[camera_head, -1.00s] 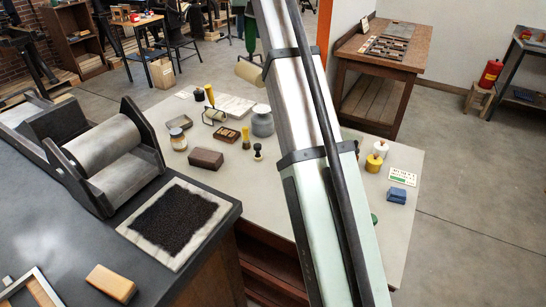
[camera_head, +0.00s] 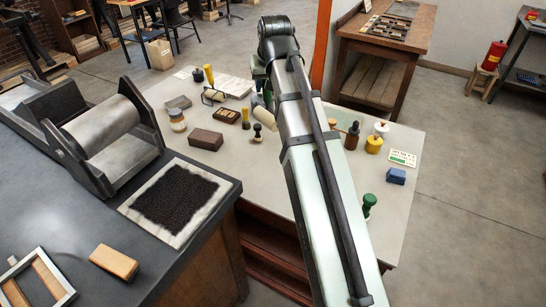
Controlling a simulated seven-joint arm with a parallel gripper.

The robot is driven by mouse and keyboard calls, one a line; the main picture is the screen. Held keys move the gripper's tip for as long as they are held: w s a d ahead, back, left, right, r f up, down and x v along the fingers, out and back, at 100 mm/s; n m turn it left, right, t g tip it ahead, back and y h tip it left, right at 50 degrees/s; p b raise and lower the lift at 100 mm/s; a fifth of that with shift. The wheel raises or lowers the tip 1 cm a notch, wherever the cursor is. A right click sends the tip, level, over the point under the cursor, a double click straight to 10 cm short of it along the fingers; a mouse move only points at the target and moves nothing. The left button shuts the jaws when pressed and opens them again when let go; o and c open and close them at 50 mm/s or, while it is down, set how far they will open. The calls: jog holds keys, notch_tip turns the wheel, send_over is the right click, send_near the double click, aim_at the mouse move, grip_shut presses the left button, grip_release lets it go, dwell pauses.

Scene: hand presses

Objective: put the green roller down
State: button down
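The green roller (camera_head: 261,110) has a pale cream cylinder and a green handle. It shows just left of my arm, over the far middle of the pale table (camera_head: 225,175). My gripper (camera_head: 260,80) is at the far end of my arm, above the cylinder, and the roller hangs from it. My arm hides most of the handle and the fingertips. The roller seems to be above the tabletop; the gap under it is hard to judge.
Near the roller stand a dark-knobbed stamp (camera_head: 257,132), a yellow-handled tool (camera_head: 245,119) and a wooden box (camera_head: 227,116). A brown block (camera_head: 206,140) lies nearer. The table's front left is clear.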

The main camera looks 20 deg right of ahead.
notch_tip(320, 180, down, 16)
dwell(1.0)
jog(key=shift+r, duration=0.1)
jog(key=shift+s+f, duration=0.1)
jog(key=shift+f, duration=0.3)
jog(key=shift+s+f, duration=0.15)
jog(key=shift+f, duration=0.15)
jog(key=c, duration=1.1)
grip_release()
jog(key=shift+f, duration=0.1)
jog(key=o, duration=0.4)
jog(key=shift+w, duration=0.2)
jog(key=shift+r, duration=0.2)
